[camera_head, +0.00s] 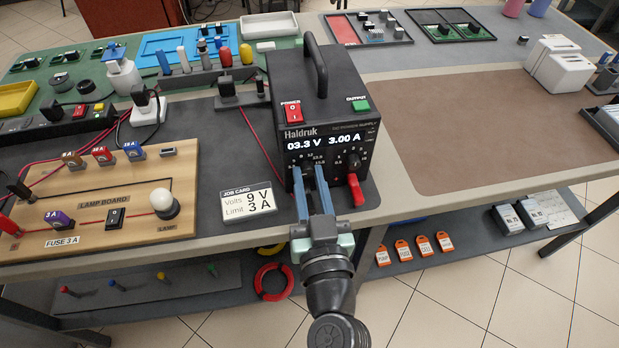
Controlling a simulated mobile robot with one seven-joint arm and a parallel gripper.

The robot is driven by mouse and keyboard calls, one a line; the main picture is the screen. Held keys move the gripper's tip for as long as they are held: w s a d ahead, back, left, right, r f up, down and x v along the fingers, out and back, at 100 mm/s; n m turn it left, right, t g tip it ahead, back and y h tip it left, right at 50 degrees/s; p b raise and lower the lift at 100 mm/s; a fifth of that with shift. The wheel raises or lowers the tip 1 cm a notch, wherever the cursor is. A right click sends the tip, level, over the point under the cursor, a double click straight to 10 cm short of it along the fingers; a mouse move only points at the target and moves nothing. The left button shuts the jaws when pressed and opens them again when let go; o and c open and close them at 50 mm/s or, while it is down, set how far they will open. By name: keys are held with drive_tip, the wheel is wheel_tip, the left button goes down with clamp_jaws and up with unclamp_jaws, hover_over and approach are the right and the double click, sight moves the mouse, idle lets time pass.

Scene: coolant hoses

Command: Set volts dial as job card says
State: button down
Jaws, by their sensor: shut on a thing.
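The black Haldruk power supply (321,112) stands on the bench with its front toward me. Its display (322,142) reads 03.3 V and 3.00 A. The job card (248,202) left of it reads Volts 9 V, Limit 3 A. My gripper (310,170) is at the left dial on the supply's front, its blue fingers shut on the volts dial. The fingers hide most of that dial and its pointer. The right dial (354,160) on the front is free of my gripper.
A red plug (356,190) sticks out of the supply's lower right front. The wooden lamp board (95,205) lies to the left. A red cable (262,148) runs left of the supply. The brown mat (470,120) at right is mostly clear.

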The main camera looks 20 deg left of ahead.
drive_tip(key=m+p, duration=0.1)
drive_tip(key=m, duration=0.5)
drive_tip(key=shift+r+m, duration=0.1)
drive_tip(key=shift+m, duration=0.3)
drive_tip(key=m+p, duration=0.1)
drive_tip(key=m, duration=0.3)
drive_tip(key=shift+p, duration=0.4)
drive_tip(key=shift+m+p, duration=0.45)
drive_tip(key=shift+m, duration=0.95)
drive_tip(key=c, duration=0.7)
unclamp_jaws()
